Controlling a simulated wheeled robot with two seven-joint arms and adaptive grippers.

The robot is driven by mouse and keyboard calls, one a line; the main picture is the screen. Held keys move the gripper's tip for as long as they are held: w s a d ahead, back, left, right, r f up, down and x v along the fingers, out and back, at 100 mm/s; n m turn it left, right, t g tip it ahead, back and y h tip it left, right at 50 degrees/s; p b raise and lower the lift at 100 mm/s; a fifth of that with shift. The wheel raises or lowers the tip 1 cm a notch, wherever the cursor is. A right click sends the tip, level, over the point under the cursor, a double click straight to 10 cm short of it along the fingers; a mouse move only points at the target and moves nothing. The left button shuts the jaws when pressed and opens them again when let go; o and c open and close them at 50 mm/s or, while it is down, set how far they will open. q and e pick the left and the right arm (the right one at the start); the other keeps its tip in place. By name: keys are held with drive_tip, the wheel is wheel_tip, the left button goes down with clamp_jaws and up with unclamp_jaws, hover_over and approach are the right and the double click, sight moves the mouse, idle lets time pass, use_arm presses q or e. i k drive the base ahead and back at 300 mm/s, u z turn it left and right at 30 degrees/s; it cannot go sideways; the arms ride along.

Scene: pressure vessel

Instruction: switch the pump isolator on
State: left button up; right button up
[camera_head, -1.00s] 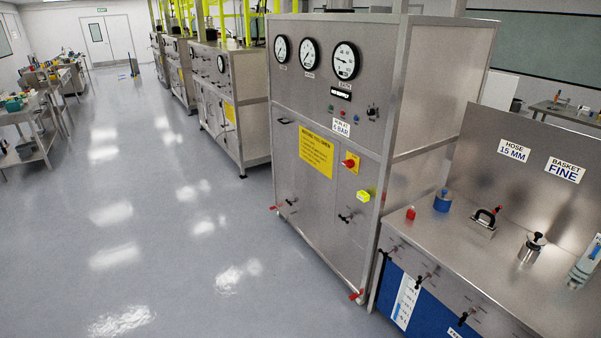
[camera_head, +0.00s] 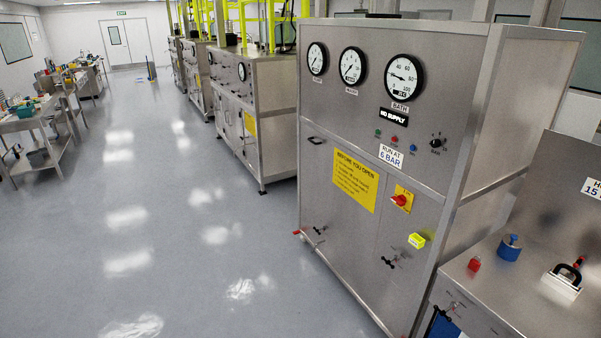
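The likely pump isolator is a red rotary handle on a yellow plate (camera_head: 401,199), set on the front panel of the tall steel cabinet (camera_head: 335,225). It sits right of the yellow "BEFORE YOU OPEN" notice. Its exact handle position is too small to tell. A bright yellow block (camera_head: 417,240) is fixed below and right of it. The display (camera_head: 395,116) under the gauges reads "NO SUPPLY". A label (camera_head: 391,156) reads "RUN AT 6 BAR". Neither of my grippers is in view.
Three round gauges (camera_head: 353,65) line the cabinet's top. A steel bench (camera_head: 500,295) at the right holds a red piece (camera_head: 474,264), a blue cylinder (camera_head: 509,248) and a black-handled block (camera_head: 563,281). Open floor (camera_head: 180,230) lies left of the cabinet.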

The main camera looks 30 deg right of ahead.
sight(401, 200)
drive_tip(key=u, duration=0.2)
drive_tip(key=i, duration=1.95)
drive_tip(key=z, duration=0.45)
drive_tip(key=i, duration=1.15)
drive_tip(key=z, duration=1.65)
drive_tip(key=i, duration=0.85)
drive_tip(key=z, duration=0.75)
